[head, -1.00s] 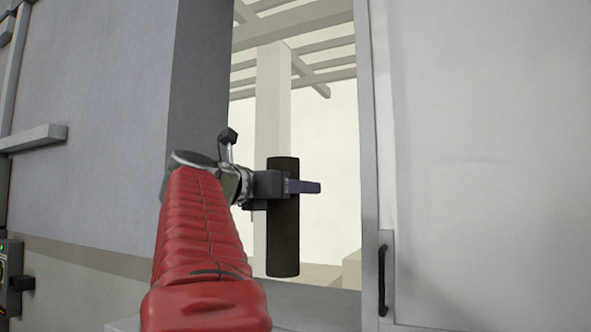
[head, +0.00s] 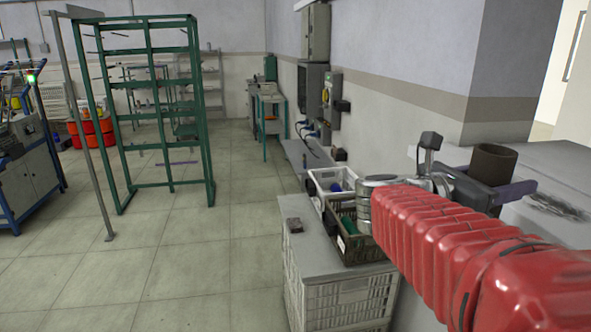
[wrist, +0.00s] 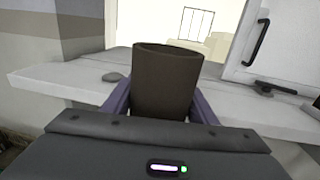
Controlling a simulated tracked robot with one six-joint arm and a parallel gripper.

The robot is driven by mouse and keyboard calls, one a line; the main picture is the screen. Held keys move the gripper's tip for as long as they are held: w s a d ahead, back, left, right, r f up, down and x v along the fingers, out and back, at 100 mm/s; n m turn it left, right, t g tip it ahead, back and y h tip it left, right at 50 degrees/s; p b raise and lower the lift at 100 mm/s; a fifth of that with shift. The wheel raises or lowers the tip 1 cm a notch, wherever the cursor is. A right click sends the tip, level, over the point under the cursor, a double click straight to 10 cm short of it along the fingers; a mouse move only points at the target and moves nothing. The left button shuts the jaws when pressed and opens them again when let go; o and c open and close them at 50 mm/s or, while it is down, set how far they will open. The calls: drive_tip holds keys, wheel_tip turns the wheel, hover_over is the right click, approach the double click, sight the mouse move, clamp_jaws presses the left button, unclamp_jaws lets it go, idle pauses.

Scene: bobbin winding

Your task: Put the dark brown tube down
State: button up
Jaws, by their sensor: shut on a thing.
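The dark brown tube (head: 493,163) is upright in my gripper (head: 500,187) at the right of the head view. In the wrist view the tube (wrist: 167,80) stands between the two purple fingers, its open top rim showing. My gripper is shut on it. The lower end of the tube is hidden by the gripper body, so I cannot tell whether it touches anything. A pale ledge (wrist: 60,78) lies beyond the gripper in the wrist view, with free room on it.
A small grey lump (wrist: 116,77) lies on the ledge's left part and a dark item (wrist: 275,87) on its right. A white door with a black handle (wrist: 257,43) is at the right. Crates (head: 345,290), a dark bin (head: 350,245) and a green rack (head: 150,110) stand left of my arm.

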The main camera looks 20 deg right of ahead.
drive_tip(key=w+a+f+n+t+y, duration=0.1)
drive_tip(key=w+a+f+n+t, duration=0.1)
drive_tip(key=w+a+f, duration=0.4)
drive_tip(key=w+a+f+n+t+y, duration=0.1)
drive_tip(key=w+a+f+n+t, duration=0.2)
drive_tip(key=a+f, duration=1.3)
drive_tip(key=w+a+f+n+t+y, duration=0.2)
drive_tip(key=w+a+f+t, duration=0.4)
drive_tip(key=f, duration=2)
drive_tip(key=w+a, duration=0.5)
drive_tip(key=a, duration=0.1)
drive_tip(key=shift+w+f+n, duration=0.2)
drive_tip(key=shift+f+n, duration=0.1)
drive_tip(key=shift+f, duration=0.1)
drive_tip(key=shift+d, duration=0.1)
